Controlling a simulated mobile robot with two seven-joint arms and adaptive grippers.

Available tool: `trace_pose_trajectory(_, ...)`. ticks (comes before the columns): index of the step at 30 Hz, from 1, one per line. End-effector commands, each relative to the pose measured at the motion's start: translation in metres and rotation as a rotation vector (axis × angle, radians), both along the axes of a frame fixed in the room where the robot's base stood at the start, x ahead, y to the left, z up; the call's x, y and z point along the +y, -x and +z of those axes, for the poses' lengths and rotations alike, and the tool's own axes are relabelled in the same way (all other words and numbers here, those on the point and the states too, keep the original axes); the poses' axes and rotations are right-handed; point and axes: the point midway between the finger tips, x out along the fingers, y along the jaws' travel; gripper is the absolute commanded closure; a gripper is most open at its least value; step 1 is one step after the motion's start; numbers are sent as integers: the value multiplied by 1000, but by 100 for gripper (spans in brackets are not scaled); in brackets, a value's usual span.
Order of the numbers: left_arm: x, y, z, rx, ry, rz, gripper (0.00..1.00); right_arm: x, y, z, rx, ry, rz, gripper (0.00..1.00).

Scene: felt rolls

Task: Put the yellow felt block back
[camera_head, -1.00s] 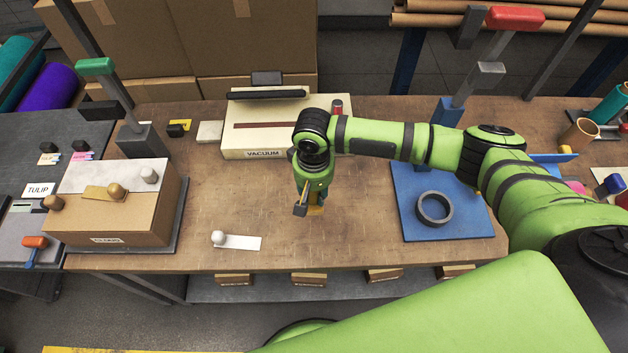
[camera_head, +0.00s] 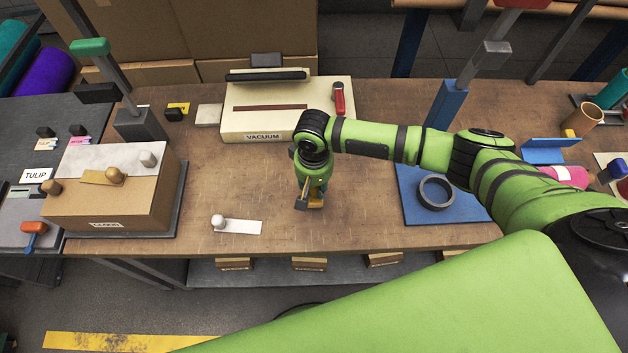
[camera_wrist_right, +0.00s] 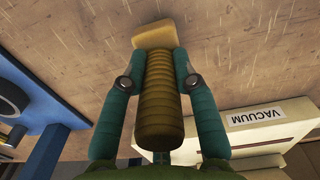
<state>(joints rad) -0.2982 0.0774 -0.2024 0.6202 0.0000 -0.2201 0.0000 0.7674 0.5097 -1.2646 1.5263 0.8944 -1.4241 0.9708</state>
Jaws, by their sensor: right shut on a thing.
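The yellow felt block (camera_head: 316,203) is at the tip of my right gripper (camera_head: 309,193), above the middle of the wooden bench. In the right wrist view the block (camera_wrist_right: 153,35) shows as a pale yellow piece just beyond the fingertips. A ribbed olive-brown part (camera_wrist_right: 160,110) runs from it back between the two teal fingers of the right gripper (camera_wrist_right: 159,72), which is shut on it. I cannot tell whether the block touches the bench top. My left gripper is not in view.
A cream vacuum box (camera_head: 290,125) stands behind the gripper. A white strip with a knob (camera_head: 240,226) lies front left. A cardboard box with knobbed plates (camera_head: 110,200) stands further left. A blue mat (camera_head: 460,208) with a dark ring (camera_head: 436,192) lies right. Bench around the gripper is clear.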

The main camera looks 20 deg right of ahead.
Motion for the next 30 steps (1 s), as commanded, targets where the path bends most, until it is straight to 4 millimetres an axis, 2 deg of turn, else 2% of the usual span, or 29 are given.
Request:
trace_pose_trajectory(6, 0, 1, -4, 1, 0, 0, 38, 0, -1, -9, -2, 0, 0, 100)
trace_pose_trajectory(30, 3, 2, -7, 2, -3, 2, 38, 0, 0, -15, -1, -1, 0, 100)
